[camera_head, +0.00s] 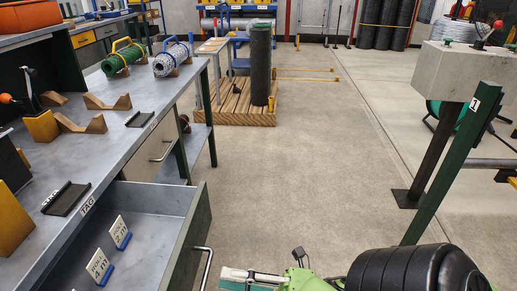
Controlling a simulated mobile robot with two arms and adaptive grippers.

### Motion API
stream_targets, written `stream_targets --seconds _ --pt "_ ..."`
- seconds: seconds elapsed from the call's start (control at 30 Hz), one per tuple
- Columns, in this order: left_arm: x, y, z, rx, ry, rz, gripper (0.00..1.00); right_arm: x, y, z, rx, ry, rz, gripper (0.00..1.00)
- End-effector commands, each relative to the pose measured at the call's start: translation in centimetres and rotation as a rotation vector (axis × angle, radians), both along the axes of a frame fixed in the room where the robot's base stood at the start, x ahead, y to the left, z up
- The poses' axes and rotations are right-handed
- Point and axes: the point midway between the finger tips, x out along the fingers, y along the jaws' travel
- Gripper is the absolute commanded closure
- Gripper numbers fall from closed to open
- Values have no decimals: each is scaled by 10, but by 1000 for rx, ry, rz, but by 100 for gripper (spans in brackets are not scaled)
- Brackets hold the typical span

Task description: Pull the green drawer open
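The green drawer (187,240) stands pulled out from the grey bench at the lower left. Its dark green front faces right and carries a curved metal handle (205,266). Inside the grey drawer tray stand two white tags on blue bases, (120,232) and (99,268). My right gripper (262,278) is at the bottom edge, to the right of the handle with a visible gap. It is partly cut off, so its finger opening is unclear. My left gripper is not in view.
A closed grey drawer (160,138) sits farther back. A green post (440,170) stands at right. The middle floor is clear.

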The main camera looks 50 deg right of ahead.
Motion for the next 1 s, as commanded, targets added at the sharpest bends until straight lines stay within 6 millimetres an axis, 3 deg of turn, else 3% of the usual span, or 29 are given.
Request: stream_targets --seconds 0.1,0.33,1.0 --pt "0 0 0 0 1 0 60 -19 -15 -6 -2 3 -3 76" --pt "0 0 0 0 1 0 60 -42 -32 -11 -1 2 -1 76" --pt "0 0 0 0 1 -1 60 -45 -35 -11 0 0 -1 76"
